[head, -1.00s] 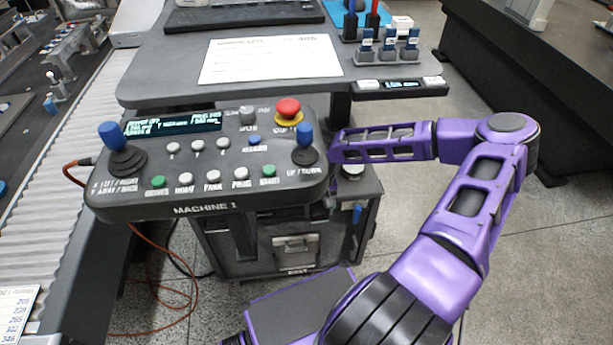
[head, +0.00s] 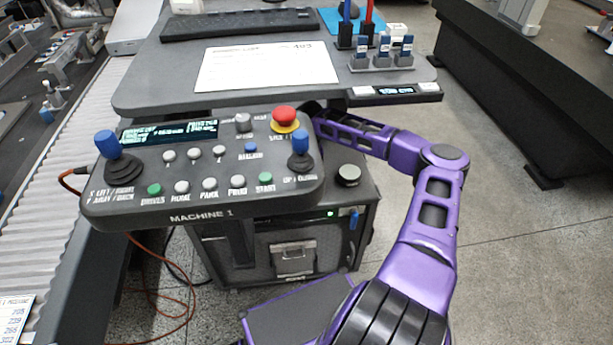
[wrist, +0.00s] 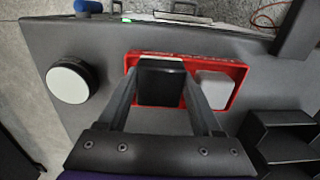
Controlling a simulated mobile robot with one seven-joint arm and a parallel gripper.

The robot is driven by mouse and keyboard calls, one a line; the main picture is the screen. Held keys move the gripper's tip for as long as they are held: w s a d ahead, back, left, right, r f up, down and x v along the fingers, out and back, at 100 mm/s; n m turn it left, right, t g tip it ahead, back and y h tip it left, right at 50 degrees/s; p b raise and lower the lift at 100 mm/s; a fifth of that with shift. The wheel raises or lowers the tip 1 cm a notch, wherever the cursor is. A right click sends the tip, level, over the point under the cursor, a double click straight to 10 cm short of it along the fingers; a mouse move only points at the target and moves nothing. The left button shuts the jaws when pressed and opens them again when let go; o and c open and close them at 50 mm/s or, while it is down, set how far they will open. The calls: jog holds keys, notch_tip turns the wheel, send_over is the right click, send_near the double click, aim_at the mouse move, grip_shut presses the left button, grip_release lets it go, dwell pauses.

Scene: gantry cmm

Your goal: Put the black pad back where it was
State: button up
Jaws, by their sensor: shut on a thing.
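In the wrist view my gripper (wrist: 160,92) is shut on the black pad (wrist: 161,82), with one finger on each side of it. The pad is over or in the left part of a red tray (wrist: 240,72); I cannot tell whether it touches the tray's floor. A whitish block (wrist: 213,89) sits in the right part of the same tray. In the head view my gripper and the pad are hidden behind the control panel (head: 200,165).
A round knob with a pale top (wrist: 68,82) stands left of the tray on the grey surface. Dark open bins (wrist: 285,140) are at the lower right. The panel's joystick (head: 301,143) and red button (head: 285,115) are close to my arm.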

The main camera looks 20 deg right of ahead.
jog(key=shift+w+d, duration=0.25)
jog(key=shift+w, duration=0.6)
jog(key=shift+w+d+f, duration=0.15)
jog(key=shift+w+f, duration=0.5)
jog(key=shift+f, duration=0.35)
jog(key=shift+d+f, duration=0.1)
jog(key=shift+f, duration=0.45)
jog(key=shift+f, duration=0.1)
jog(key=shift+f+b, duration=0.15)
jog(key=shift+b, duration=0.15)
jog(key=o, duration=1.3)
jog(key=shift+o, duration=0.2)
